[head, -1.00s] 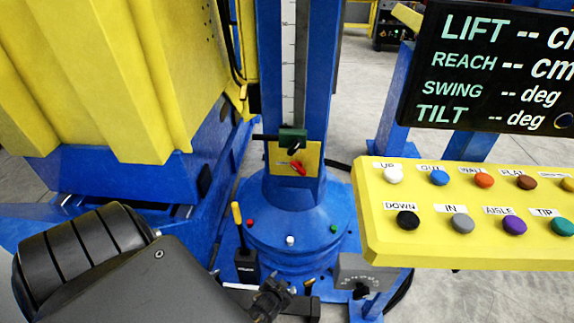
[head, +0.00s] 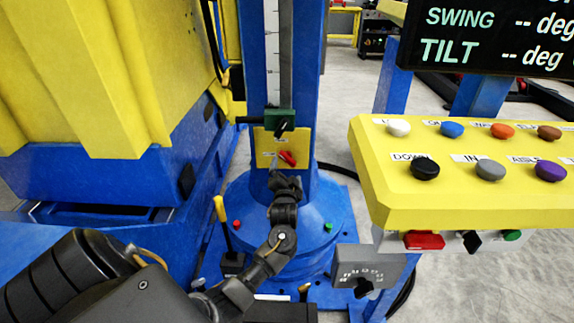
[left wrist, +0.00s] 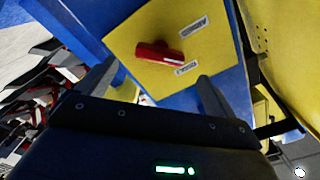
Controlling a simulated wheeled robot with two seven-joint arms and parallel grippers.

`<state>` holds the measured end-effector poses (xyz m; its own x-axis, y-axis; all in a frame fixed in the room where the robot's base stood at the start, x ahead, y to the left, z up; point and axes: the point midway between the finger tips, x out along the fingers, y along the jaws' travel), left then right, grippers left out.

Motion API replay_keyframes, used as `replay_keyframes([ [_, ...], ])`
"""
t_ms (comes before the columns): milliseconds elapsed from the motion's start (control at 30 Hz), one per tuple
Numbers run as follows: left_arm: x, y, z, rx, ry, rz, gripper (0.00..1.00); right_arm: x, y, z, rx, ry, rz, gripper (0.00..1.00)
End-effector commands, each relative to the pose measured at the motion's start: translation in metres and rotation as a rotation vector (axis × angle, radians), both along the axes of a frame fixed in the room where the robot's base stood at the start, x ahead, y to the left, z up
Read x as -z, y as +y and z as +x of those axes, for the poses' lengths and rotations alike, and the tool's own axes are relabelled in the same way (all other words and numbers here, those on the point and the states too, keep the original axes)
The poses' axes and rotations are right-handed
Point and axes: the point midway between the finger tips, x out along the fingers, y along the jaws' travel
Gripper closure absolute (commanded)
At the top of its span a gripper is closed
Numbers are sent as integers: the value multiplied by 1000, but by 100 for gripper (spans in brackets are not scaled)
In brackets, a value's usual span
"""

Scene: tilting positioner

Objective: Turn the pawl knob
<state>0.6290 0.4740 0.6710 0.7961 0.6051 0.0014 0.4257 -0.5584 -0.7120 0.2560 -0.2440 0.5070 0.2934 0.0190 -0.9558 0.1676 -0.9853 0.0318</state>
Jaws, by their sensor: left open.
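The red pawl knob (head: 288,158) sits on a yellow plate (head: 262,146) on the front of the blue column. In the left wrist view the knob (left wrist: 160,54) is a red bar between two small white labels on the yellow plate (left wrist: 125,38). My left gripper (head: 286,180) is just below the knob in the head view. In the left wrist view its two fingers (left wrist: 155,84) are spread wide, with the knob ahead between them and nothing held. The knob appears apart from the fingers. My right gripper is not in view.
A yellow button console (head: 440,204) stands at the right, below a dark display (head: 490,40). A green block (head: 280,121) sits above the plate on the column. A yellow-handled lever (head: 222,220) and a grey dial box (head: 366,266) stand near the column base.

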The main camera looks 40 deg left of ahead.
Motion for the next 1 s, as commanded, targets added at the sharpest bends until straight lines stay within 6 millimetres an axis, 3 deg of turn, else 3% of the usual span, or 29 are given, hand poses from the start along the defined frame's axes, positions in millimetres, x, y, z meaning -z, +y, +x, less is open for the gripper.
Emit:
replay_keyframes([
  [200, 1, 25, 31, -2, 0, -1, 7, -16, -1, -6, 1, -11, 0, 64],
  [333, 1, 33, 43, -1, 1, 0, 7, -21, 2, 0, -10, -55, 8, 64],
  [767, 1, 38, 50, 1, 1, -2, 7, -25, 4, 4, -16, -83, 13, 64],
  [1000, 1, 38, 50, 0, 1, -2, 39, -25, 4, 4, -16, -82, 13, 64],
])
